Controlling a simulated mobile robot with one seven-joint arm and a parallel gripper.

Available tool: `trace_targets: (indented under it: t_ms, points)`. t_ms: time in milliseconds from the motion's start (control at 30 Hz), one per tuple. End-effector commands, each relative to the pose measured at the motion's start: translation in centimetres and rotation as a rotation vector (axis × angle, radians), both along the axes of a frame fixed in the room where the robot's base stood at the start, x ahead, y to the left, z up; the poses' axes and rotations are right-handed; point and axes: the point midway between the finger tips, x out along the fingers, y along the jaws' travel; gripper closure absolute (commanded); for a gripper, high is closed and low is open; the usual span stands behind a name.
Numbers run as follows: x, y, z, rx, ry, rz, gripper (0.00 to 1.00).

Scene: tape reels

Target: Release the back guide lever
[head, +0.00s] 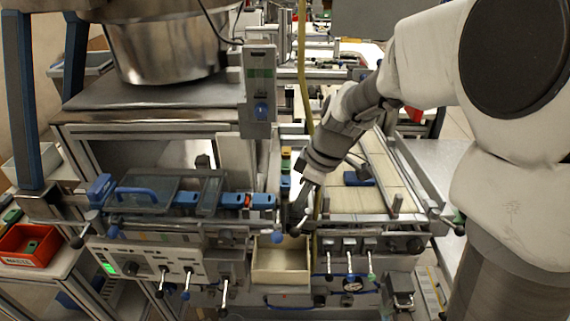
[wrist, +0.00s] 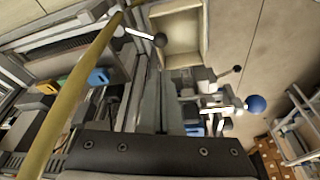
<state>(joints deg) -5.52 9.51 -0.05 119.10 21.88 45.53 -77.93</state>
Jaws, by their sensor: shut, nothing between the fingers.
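My gripper (head: 302,203) is shut and empty, pointing down beside the guide hardware at the middle of the machine front. Near its tip in the head view are a lever with a blue ball (head: 277,237) and a dark lever end (head: 295,231). In the wrist view, a black-ball lever (wrist: 160,40) stands by the tray corner. A blue-ball lever (wrist: 256,103) and a smaller black-knob lever (wrist: 237,70) sit to the right. I cannot tell for certain which is the back guide lever, or whether the fingers touch any lever.
An open beige tray (head: 281,279) lies just below the gripper. A yellow hose (head: 302,70) runs close beside it and crosses the left of the wrist view. A grey post box (head: 258,90) stands behind left. Several small levers line the front panel.

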Motion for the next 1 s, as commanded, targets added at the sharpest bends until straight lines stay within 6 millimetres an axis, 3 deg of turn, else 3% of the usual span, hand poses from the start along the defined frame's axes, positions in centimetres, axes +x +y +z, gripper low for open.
trace_targets:
  t_ms: [467, 1000]
  points:
    - [0.2, 0.2, -0.6, 0.001, 0.001, 0.012, 1.00]
    - [1.0, 2.5, -8.6, 0.000, 0.004, 0.012, 1.00]
